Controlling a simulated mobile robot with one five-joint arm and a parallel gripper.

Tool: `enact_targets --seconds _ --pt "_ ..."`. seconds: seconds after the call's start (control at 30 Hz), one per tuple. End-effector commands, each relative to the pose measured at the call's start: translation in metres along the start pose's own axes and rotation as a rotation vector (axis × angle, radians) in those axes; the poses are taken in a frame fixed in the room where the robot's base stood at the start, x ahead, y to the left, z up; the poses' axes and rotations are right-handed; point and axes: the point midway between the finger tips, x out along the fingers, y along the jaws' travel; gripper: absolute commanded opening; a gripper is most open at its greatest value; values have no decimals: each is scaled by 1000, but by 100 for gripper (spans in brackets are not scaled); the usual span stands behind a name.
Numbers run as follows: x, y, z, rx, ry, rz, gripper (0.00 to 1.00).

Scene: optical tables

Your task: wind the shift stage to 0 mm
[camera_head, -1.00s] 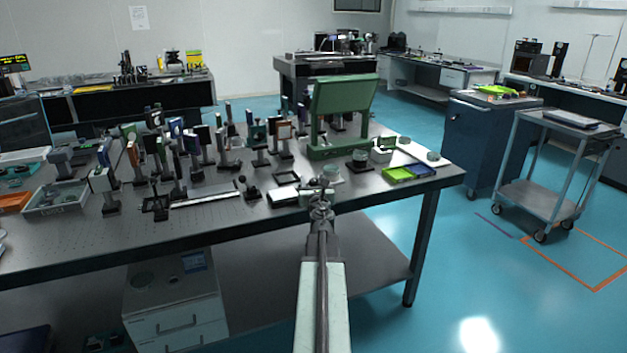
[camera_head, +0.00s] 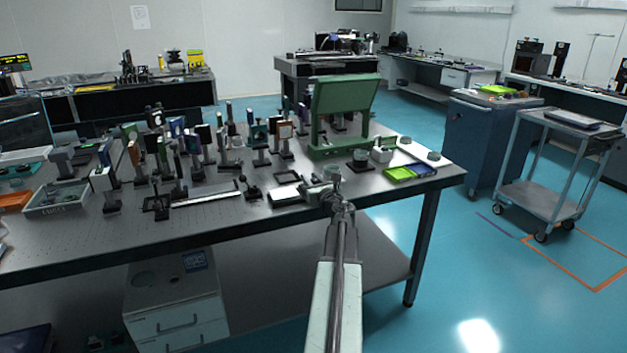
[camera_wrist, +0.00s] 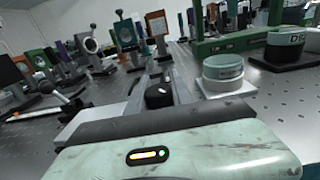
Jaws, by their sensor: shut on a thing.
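The shift stage (camera_head: 287,195) appears to be the low, flat, pale-topped unit near the front edge of the table, left of my gripper. My gripper (camera_head: 326,190) is at its right end. In the wrist view a small black knob (camera_wrist: 158,96) sits between the jaws of my gripper (camera_wrist: 160,88), which are shut on it. My pale gripper housing fills the bottom of that view. The stage's scale and its reading cannot be made out.
A round green-topped pot (camera_wrist: 222,68) on a pale block stands close right of the jaws. A black-based round piece (camera_wrist: 285,48) is further right. A green stand (camera_head: 338,115) is behind. Several post-mounted optics (camera_head: 200,140) crowd the left.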

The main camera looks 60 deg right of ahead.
Motion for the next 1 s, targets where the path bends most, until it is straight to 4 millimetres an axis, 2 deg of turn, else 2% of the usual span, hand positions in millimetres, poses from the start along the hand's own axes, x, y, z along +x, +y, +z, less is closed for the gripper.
enact_targets --seconds 0.2,0.5,0.53,0.6,0.87,1.0 --pt "1 2 1 1 -1 119 0" --pt "0 3 1 1 -1 124 0" --pt "0 3 1 1 -1 124 35" --pt "0 2 1 1 -1 124 49" --pt "0 2 0 1 -1 123 49" --pt "-8 2 0 1 -1 122 49"
